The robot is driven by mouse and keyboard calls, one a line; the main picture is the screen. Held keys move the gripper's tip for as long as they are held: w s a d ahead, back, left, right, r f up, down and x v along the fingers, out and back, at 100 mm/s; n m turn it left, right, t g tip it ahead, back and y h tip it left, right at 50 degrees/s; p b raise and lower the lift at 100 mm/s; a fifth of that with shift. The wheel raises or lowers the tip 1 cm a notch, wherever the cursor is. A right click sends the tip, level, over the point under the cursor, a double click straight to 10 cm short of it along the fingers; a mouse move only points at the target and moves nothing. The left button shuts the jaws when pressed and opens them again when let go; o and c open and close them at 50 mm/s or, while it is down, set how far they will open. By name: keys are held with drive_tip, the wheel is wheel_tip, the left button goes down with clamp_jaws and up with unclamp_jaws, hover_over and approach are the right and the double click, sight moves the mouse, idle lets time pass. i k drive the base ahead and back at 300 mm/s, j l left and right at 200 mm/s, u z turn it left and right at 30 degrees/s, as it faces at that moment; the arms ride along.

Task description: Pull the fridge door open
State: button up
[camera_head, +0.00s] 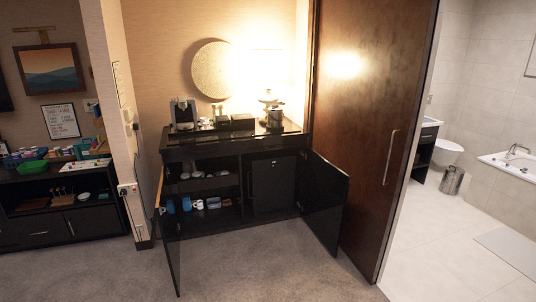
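A dark minibar cabinet (232,147) stands against the wall in the middle of the head view. The fridge appears to be the dark box in its right compartment, and its front door (271,186) looks shut. A small light mark shows near the top of that door. The cabinet's right outer door (325,200) is swung open to the right of the fridge. Its left outer door (168,238) is also swung open toward me. My gripper is not in view.
Cups and blue mugs (187,204) sit on the left compartment's shelves. A coffee machine (184,113) stands on top. A large wooden door (372,130) is to the right, beside the bathroom. The carpet (275,262) in front is clear apart from the open cabinet doors.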

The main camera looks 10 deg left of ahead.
sight(273, 179)
drive_tip(key=i+j+u, duration=0.35)
drive_tip(key=i, duration=0.65)
drive_tip(key=i+u, duration=0.3)
drive_tip(key=i, duration=1.8)
drive_tip(key=i+j+z, duration=0.1)
drive_tip(key=i, duration=0.95)
drive_tip(key=i+j+z, duration=0.2)
drive_tip(key=i, duration=0.3)
drive_tip(key=i+z, duration=0.15)
drive_tip(key=i, duration=0.35)
